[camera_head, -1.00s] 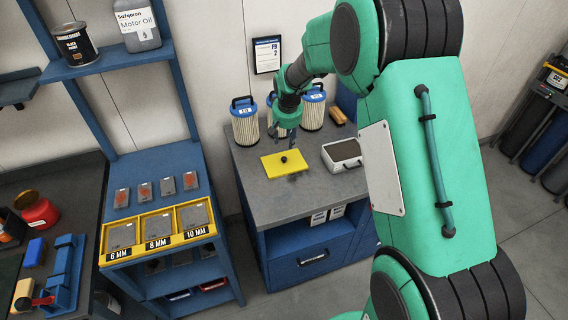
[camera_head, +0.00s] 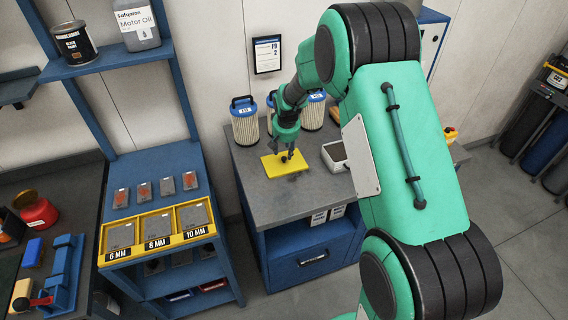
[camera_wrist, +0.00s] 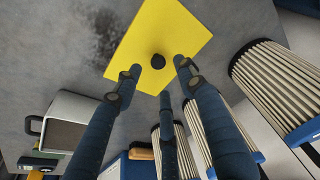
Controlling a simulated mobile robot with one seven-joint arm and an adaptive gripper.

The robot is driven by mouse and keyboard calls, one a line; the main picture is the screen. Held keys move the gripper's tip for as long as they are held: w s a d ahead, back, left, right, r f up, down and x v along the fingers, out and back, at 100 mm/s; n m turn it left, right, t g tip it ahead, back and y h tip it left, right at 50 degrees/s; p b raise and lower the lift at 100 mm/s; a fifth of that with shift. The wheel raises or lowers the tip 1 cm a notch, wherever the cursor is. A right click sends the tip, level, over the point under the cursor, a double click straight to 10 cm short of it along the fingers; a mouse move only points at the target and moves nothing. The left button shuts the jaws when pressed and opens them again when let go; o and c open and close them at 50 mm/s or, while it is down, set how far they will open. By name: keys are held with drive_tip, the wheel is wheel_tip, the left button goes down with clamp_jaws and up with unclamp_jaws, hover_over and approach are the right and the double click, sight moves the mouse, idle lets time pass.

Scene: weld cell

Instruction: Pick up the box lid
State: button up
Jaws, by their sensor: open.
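The box lid (camera_head: 287,165) is a flat yellow plate with a small black knob at its middle. It lies on the grey top of the blue cabinet. In the wrist view the lid (camera_wrist: 168,28) fills the upper middle, with its black knob (camera_wrist: 156,63) just beyond my fingertips. My gripper (camera_head: 287,155) is above the lid, pointing down. In the wrist view my gripper (camera_wrist: 160,72) has its dark blue fingers spread apart, with nothing between them. The fingertips are close to the knob, but I cannot tell whether any touches it.
A silver-rimmed open box (camera_head: 335,156) stands right of the lid. Several pleated filters (camera_head: 245,124) stand behind it. The grey cabinet top (camera_head: 275,200) is clear in front of the lid. A blue rack with yellow bins (camera_head: 157,230) stands to the left.

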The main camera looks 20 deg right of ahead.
sight(284, 158)
drive_tip(key=shift+f, duration=0.1)
drive_tip(key=shift+x, duration=2.5)
drive_tip(key=shift+s, duration=0.15)
clamp_jaws()
